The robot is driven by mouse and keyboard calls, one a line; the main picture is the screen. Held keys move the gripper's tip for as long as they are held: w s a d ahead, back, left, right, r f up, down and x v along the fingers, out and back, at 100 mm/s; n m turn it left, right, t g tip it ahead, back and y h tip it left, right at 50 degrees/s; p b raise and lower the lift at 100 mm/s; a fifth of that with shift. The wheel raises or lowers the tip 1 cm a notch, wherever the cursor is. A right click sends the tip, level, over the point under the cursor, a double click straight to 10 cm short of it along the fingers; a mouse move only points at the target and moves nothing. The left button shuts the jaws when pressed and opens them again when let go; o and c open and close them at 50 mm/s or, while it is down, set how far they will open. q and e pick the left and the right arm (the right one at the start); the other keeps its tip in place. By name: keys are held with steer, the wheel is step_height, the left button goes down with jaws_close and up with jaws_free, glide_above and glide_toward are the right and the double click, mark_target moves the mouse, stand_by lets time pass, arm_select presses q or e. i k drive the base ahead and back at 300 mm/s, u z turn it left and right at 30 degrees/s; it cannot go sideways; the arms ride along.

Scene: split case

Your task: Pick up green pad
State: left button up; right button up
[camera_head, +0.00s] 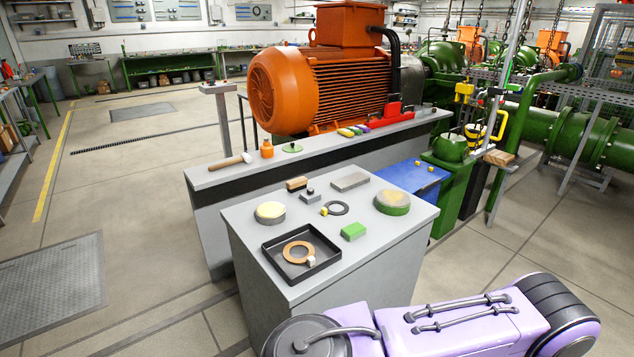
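A small bright green pad (353,231), shaped like a block, lies on the grey top of a cabinet (310,288), right of a black square tray (301,253). Nothing touches it, and its top and front faces show. Neither my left gripper nor my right gripper is in view.
The tray holds an orange-brown ring (299,251) and a small pale cube. Around the pad are a round green-sided disc (392,201), a black ring (338,208), a yellowish round disc (270,212) and a grey plate (350,181). A large orange motor (320,85) stands behind.

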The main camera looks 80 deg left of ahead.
mark_target(351, 232)
steer(key=k, duration=0.25)
steer(key=u, duration=1.15)
